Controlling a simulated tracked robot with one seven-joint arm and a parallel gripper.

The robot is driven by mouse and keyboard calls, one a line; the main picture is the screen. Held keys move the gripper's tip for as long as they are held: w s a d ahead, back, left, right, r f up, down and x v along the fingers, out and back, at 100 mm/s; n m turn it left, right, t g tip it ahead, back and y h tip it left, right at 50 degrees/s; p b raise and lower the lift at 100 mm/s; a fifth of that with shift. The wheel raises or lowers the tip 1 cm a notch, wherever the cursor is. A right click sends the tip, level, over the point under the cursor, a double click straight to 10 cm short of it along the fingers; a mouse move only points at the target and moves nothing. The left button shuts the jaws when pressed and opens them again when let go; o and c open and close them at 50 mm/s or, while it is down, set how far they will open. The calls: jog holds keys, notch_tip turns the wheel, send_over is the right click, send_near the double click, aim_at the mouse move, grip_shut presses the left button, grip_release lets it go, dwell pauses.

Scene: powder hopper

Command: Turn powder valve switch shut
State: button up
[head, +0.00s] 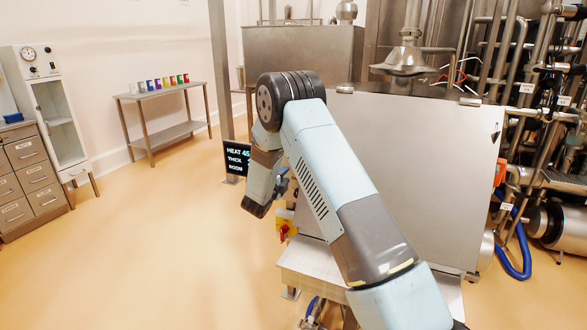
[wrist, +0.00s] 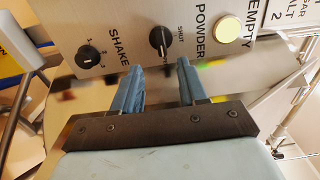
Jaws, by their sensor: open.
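The powder valve switch (wrist: 158,41) is a round black knob on a grey metal panel in the wrist view. The words SHUT and POWDER are printed to its right; a label below it is partly hidden. A pale pointer mark seems to point downward, away from SHUT, though it is small. My gripper (wrist: 158,68) is open with two blue fingers and nothing between them. The fingertips point at the panel, just below the knob and on either side of it. In the head view my gripper (head: 282,183) hangs left of the metal cabinet; the switch is not visible there.
A SHAKE knob (wrist: 90,57) sits left of the switch, and a lit yellow button (wrist: 228,28) sits right. A yellow-and-red switch (head: 284,232) is below my gripper. A large metal cabinet (head: 420,165) stands right of it. The floor (head: 150,240) at left is clear.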

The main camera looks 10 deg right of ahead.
jog(key=x, duration=0.9)
jog(key=shift+w+d, duration=0.2)
jog(key=shift+w, duration=0.1)
grip_shut()
jog(key=shift+a, duration=0.1)
